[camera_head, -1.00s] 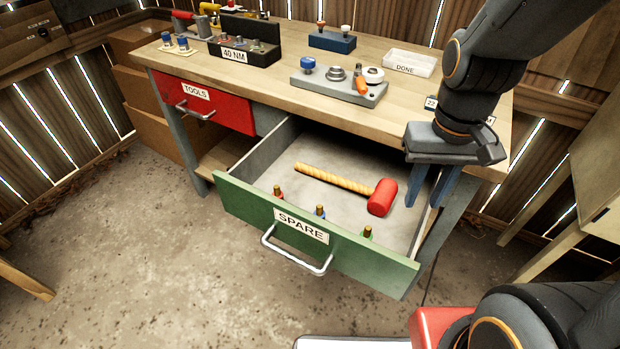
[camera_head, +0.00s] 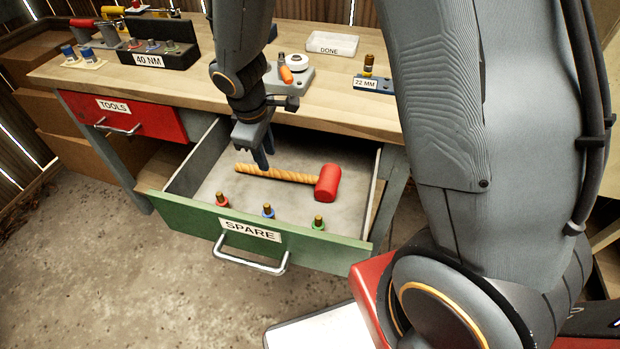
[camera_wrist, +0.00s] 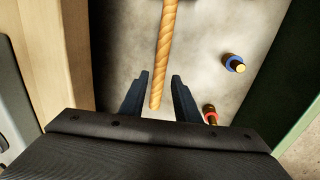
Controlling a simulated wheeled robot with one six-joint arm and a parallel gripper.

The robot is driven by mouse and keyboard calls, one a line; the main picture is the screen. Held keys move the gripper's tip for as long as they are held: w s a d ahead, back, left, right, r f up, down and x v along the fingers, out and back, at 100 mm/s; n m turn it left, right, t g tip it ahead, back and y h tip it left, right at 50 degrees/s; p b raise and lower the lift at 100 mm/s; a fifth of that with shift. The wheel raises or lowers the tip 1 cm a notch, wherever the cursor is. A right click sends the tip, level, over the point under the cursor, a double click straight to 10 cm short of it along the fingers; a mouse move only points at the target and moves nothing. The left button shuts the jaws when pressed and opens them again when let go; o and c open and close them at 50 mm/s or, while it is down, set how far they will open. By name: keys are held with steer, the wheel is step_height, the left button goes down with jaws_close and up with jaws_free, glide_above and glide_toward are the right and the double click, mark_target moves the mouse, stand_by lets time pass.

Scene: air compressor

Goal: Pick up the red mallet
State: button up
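The red mallet (camera_head: 328,183) lies in the open green drawer marked SPARE (camera_head: 180,218). Its yellow wooden handle (camera_head: 276,173) points left and its red head is to the right. My gripper (camera_head: 264,160) points down above the handle near its left end. In the wrist view the handle (camera_wrist: 164,60) runs up from between the two open fingers (camera_wrist: 159,95), its end showing in the gap. The mallet head is outside the wrist view. The fingers stand apart from the handle on both sides.
Several small coloured fittings (camera_head: 268,210) stand in the drawer along its front. The red TOOLS drawer (camera_head: 150,117) is at the left. On the bench are a black 40 NM holder (camera_head: 165,57), a white DONE tray (camera_head: 332,42) and a blue 22 MM block (camera_head: 374,84).

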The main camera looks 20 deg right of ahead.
mark_target(272, 171)
steer(key=f, duration=0.4)
steer(key=d+f, duration=0.1)
steer(key=f, duration=0.1)
steer(key=shift+w+f+b, duration=0.35)
steer(key=shift+w, duration=0.05)
jaws_close()
